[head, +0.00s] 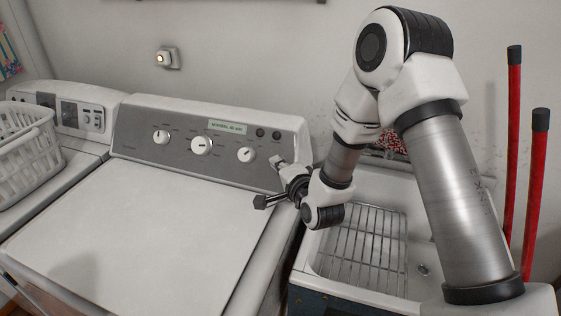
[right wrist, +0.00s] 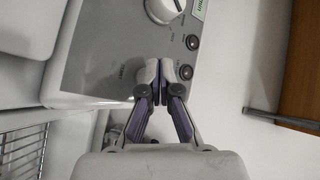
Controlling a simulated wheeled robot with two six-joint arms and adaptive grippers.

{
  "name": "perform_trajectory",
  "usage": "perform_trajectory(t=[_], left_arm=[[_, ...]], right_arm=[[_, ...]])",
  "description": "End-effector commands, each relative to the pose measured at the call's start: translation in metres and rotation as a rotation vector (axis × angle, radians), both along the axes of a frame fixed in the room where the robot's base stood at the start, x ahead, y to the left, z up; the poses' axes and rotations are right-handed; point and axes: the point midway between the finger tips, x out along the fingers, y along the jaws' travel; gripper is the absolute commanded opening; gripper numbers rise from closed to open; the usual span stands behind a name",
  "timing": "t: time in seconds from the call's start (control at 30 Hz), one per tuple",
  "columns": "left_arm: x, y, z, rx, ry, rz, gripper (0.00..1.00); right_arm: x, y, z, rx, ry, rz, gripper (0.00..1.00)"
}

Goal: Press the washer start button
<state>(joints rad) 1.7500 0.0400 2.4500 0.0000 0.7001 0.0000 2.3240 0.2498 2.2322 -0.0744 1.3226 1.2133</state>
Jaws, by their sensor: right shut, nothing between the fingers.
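The washer (head: 140,210) has a grey slanted control panel (head: 180,122) with several white knobs and a pale green label strip. Two small dark round buttons, one (head: 260,132) left of the other (head: 276,134), sit at its upper right; which is the start button I cannot read. My right gripper (head: 277,161) is shut and empty, at the panel's right end below the buttons. In the right wrist view, its fingertips (right wrist: 162,70) appear beside the nearer button (right wrist: 186,72), with the other button (right wrist: 192,42) further off. Contact cannot be told. My left gripper is out of view.
A utility sink (head: 420,215) with a wire rack (head: 365,245) stands right of the washer, under my right arm. A white laundry basket (head: 28,150) sits on the machine at left. Red poles (head: 535,200) stand at right. The washer lid is clear.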

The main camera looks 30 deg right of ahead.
Motion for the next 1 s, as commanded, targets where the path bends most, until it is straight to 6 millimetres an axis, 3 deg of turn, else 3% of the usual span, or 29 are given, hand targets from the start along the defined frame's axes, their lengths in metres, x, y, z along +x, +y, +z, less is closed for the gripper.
perform_trajectory(t=[1.0], left_arm=[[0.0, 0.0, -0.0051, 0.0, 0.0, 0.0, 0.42]], right_arm=[[0.0039, -0.0044, -0.0045, 0.001, 0.0, 0.0, 0.0]])
